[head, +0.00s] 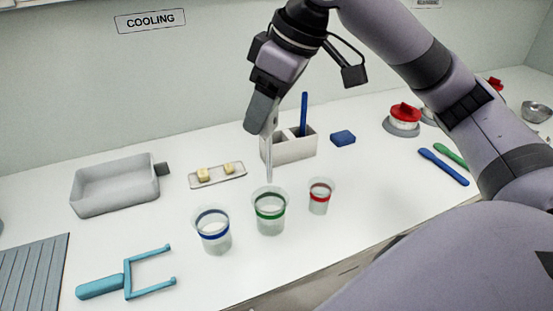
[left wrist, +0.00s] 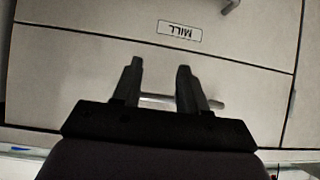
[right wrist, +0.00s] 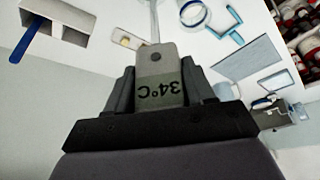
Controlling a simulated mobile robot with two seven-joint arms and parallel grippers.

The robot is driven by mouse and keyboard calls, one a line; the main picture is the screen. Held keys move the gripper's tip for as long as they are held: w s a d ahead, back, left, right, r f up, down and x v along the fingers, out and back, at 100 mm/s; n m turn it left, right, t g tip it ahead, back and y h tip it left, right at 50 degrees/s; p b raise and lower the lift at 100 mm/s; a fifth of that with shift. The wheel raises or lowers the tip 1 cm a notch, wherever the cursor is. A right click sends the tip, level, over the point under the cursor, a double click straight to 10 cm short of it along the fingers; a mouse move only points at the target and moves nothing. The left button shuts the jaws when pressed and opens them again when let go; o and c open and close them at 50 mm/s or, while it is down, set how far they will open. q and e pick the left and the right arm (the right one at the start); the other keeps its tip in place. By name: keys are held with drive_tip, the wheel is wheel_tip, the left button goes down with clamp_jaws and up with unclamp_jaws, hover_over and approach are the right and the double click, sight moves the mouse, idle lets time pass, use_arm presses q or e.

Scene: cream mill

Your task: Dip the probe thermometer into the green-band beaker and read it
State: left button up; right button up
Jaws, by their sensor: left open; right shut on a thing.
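My right gripper (head: 262,118) is shut on the probe thermometer (head: 268,160), whose thin probe points straight down. In the right wrist view the thermometer's body (right wrist: 155,70) sits between the fingers and its display reads 34°C, upside down. The green-band beaker (head: 270,222) stands upright on the counter, with clear liquid in it. My left gripper (left wrist: 160,85) is open and empty, in front of a drawer labelled MILL.
A blue-band beaker (head: 214,240) stands left of the green one, a red-band beaker (head: 319,205) right of it. Behind are a holder (head: 290,150) with a blue spatula and a small tray (head: 217,181). A teal forked tool (head: 105,286) lies front left.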

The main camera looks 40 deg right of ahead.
drive_tip(key=m+h, duration=0.1)
drive_tip(key=m, duration=0.2)
drive_tip(key=m+h, duration=0.1)
drive_tip(key=m, duration=0.2)
drive_tip(key=shift+m+t+h, duration=0.3)
drive_tip(key=shift+t, duration=0.1)
drive_tip(key=m+h, duration=0.1)
drive_tip(key=m, duration=0.3)
drive_tip(key=shift+h, duration=0.3)
drive_tip(key=shift+m+g+h, duration=0.3)
drive_tip(key=shift+m+h, duration=0.1)
drive_tip(key=shift+m, duration=0.8)
drive_tip(key=shift+s, duration=0.1)
idle(0.6)
